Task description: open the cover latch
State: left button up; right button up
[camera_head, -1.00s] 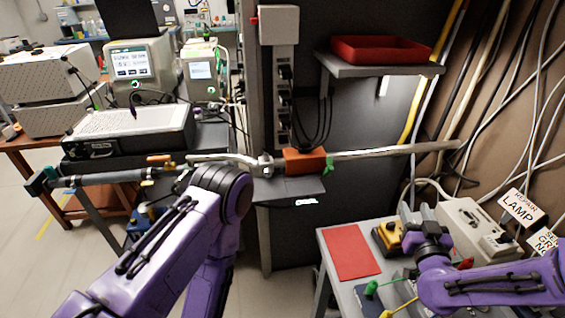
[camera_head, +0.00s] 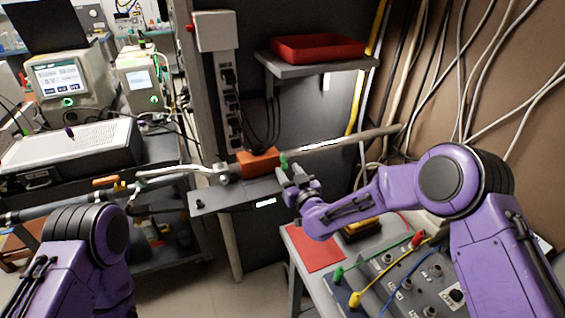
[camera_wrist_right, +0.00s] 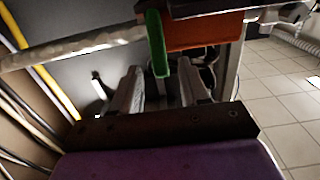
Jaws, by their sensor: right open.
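The orange cover box (camera_head: 258,161) sits on the metal pipe above a dark shelf. A green latch handle (camera_head: 283,160) hangs at its right end. In the right wrist view the green latch (camera_wrist_right: 158,44) points down in front of the orange box (camera_wrist_right: 203,32). My right gripper (camera_head: 291,174) is open just below the latch. In the wrist view the latch's lower end lies between the two fingers (camera_wrist_right: 162,84) in the picture, nearer the left finger. I cannot tell whether it touches. My left gripper is out of view; only my left arm shows.
A red tray (camera_head: 317,47) stands on a shelf above the pipe (camera_head: 345,141). Below my right arm is a bench with a red mat (camera_head: 315,248) and a socket panel (camera_head: 400,283) with coloured plugs. Cables run along the right wall.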

aim_at(285, 172)
jog(key=x, duration=0.4)
grip_shut()
jog(key=shift+f, duration=0.2)
jog(key=t+b, duration=0.1)
jog(key=b, duration=0.4)
jog(key=s+f+t+y+b, duration=0.1)
jog(key=t+b, duration=0.1)
jog(key=b, duration=0.4)
jog(key=s+f+t+b, duration=0.1)
jog(key=t+b, duration=0.1)
jog(key=b, duration=0.4)
jog(key=shift+d+y, duration=0.25)
jog(key=shift+y, duration=0.05)
jog(key=shift+r, duration=0.25)
grip_release()
